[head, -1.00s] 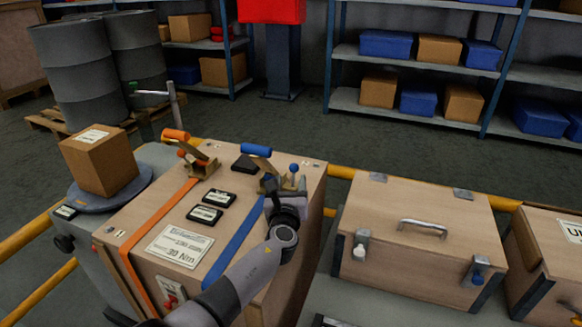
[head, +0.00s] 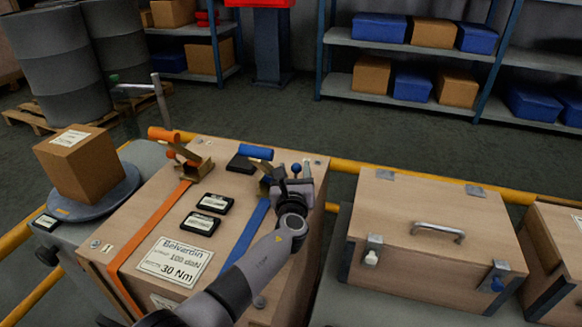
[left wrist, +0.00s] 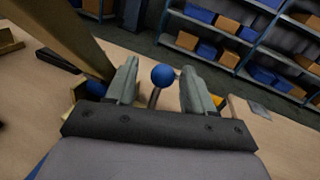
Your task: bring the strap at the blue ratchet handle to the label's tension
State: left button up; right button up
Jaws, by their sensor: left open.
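The blue ratchet handle (head: 256,152) lies near the far edge of a wooden crate, on a brass ratchet at the end of the blue strap (head: 247,232). A blue ball knob (head: 297,168) on a short metal stem stands to its right; it also shows in the left wrist view (left wrist: 162,76). My left gripper (head: 294,182) is at the knob, its open fingers (left wrist: 158,88) on either side with gaps visible. The white label (head: 176,262) on the crate top reads "Belvarrin", 100 daN and 30 Nm. My right gripper is out of view.
An orange strap (head: 150,232) with an orange-handled ratchet (head: 188,160) runs on the crate's left. Two black displays (head: 215,203) lie between the straps, unreadable. A carton (head: 80,163) sits on a round plate at left. A latched wooden box (head: 430,240) stands right, across a gap.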

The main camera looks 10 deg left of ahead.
pick_arm(q)
jog(key=shift+w, duration=0.1)
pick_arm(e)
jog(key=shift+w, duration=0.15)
pick_arm(q)
jog(key=shift+c, duration=0.3)
grip_shut()
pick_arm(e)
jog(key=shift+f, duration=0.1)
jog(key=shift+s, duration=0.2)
pick_arm(q)
jog(key=shift+a, duration=0.25)
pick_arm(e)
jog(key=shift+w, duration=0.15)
pick_arm(q)
jog(key=shift+o, duration=0.3)
grip_release()
jog(key=shift+d, duration=0.2)
